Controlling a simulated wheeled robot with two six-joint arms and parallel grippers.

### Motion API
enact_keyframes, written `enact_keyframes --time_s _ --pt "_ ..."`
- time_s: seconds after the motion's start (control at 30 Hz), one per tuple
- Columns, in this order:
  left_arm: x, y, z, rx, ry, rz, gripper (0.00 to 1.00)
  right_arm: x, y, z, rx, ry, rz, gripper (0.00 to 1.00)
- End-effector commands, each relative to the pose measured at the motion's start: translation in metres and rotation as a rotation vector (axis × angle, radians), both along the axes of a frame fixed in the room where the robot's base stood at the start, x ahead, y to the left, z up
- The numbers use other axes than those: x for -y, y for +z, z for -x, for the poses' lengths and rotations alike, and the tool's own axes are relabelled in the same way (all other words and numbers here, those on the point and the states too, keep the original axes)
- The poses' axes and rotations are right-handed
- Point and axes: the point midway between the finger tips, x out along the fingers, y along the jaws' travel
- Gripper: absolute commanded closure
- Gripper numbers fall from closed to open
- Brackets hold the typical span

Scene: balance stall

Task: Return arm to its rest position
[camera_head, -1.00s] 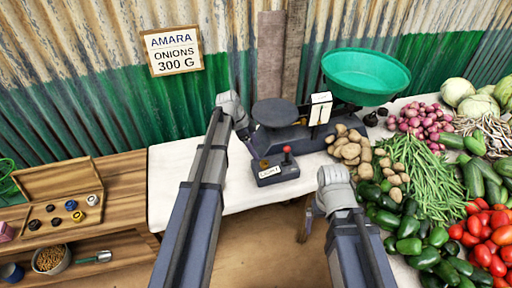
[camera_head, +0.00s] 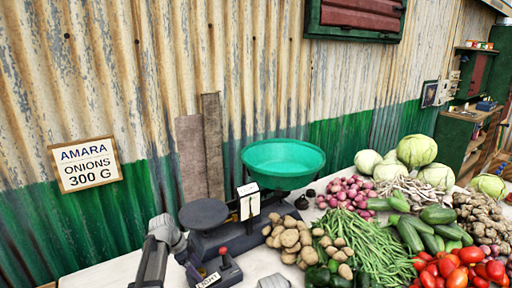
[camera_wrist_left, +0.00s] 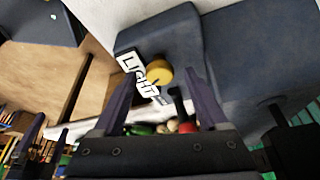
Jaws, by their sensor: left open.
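My left gripper shows in the left wrist view (camera_wrist_left: 158,92) with its two fingers apart and nothing held between them. In the head view my left wrist (camera_head: 166,230) covers its fingers, left of the balance scale (camera_head: 240,232). The small box labelled LIGHT (camera_head: 222,272), with a red-knobbed lever, stands in front of the scale. In the left wrist view the LIGHT label (camera_wrist_left: 136,76) and a yellow round part (camera_wrist_left: 159,72) appear beyond the fingers. A grey piece of my right arm (camera_head: 273,283) just enters the bottom edge; its fingers cannot be made out.
The scale has a dark plate (camera_head: 204,213) and a green bowl (camera_head: 283,163). Potatoes (camera_head: 290,238), green beans (camera_head: 365,245), tomatoes (camera_head: 455,268) and onions (camera_head: 345,192) crowd its right. White cloth (camera_head: 105,275) is bare at left. A corrugated wall (camera_head: 130,100) stands behind.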

Motion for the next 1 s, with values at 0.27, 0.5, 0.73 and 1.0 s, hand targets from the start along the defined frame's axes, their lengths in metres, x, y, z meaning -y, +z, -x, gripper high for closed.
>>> enact_keyframes --time_s 0.27,0.5,0.73,1.0 --pt "0.003 -0.005 -0.001 0.0 0.003 0.0 0.24 0.0 -0.005 0.0 0.0 0.0 0.0 0.0" --pt "0.001 -0.001 0.0 0.0 0.0 0.0 0.24 0.0 -0.001 0.0 0.0 0.0 0.0 0.0" --pt "-0.007 0.024 0.002 -0.001 0.002 0.0 0.24 0.0 0.024 0.0 0.0 0.0 0.0 0.0" --pt "-0.019 0.054 0.006 0.0 0.001 0.0 0.24 0.0 0.054 0.0 0.0 0.0 0.0 0.0"
